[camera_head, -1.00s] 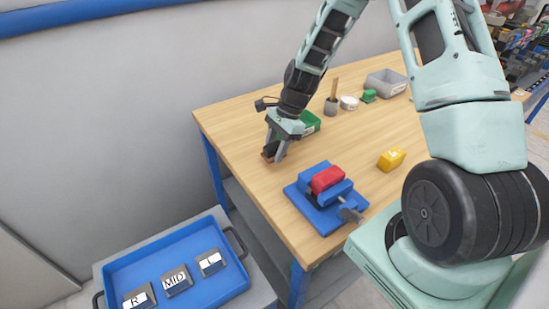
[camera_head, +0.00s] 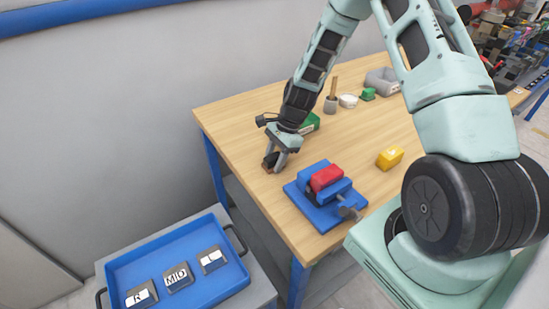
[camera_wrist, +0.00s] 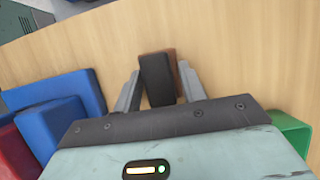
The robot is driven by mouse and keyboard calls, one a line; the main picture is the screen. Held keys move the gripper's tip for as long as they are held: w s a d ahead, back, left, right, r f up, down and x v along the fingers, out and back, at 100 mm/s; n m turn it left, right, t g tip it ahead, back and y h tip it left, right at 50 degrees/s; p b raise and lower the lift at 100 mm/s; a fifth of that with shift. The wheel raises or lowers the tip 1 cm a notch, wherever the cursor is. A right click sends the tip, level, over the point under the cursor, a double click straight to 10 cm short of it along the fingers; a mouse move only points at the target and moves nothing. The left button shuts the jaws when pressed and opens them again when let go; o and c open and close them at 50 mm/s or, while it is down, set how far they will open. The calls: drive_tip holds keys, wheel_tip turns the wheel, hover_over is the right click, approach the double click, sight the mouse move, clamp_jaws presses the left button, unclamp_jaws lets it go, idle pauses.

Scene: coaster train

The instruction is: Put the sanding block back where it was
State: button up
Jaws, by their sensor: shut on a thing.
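My gripper (camera_head: 271,165) is near the left edge of the wooden table, pointing down. It is shut on the sanding block (camera_wrist: 157,79), a dark block with a brown side, which shows between the two fingers in the wrist view. In the head view the block (camera_head: 270,160) is small and partly hidden by the fingers. It is at or just above the table top; I cannot tell whether it touches.
A blue fixture (camera_head: 320,209) with a red block (camera_head: 326,177) stands right of my gripper. A green box (camera_head: 311,123) is behind it. A yellow block (camera_head: 390,157) lies further right. A blue tray (camera_head: 215,291) with labelled pieces stands lower left. Bare table (camera_head: 230,120) lies around the gripper.

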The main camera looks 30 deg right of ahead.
drive_tip(key=shift+s+f, duration=0.1)
drive_tip(key=shift+f, duration=0.2)
